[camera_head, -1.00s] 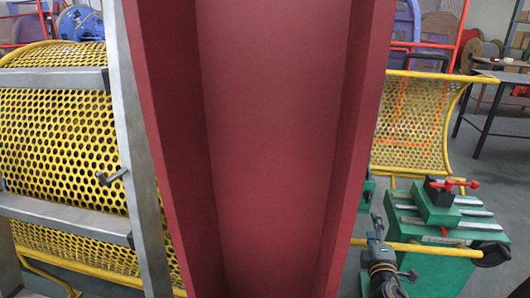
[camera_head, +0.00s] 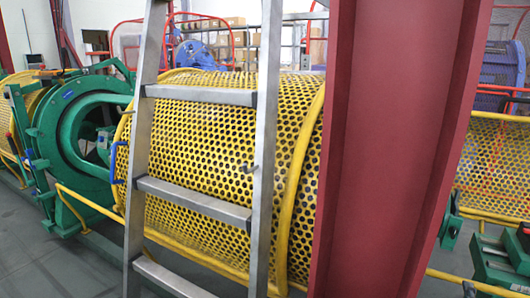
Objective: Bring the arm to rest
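Neither arm shows clearly. A small dark piece, which looks like the tip of my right gripper (camera_head: 469,289), shows at the bottom edge on the right. It is too small and cut off to tell open from shut, and I see nothing held in it. My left gripper is out of view.
A wide red column (camera_head: 385,150) stands close, right of centre. A grey metal ladder (camera_head: 200,201) stands left of it, before a yellow perforated guard (camera_head: 190,130). A green ring-shaped machine (camera_head: 62,140) is at the left. Green machine parts (camera_head: 498,262) are at lower right. Grey floor (camera_head: 35,255) is bare at lower left.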

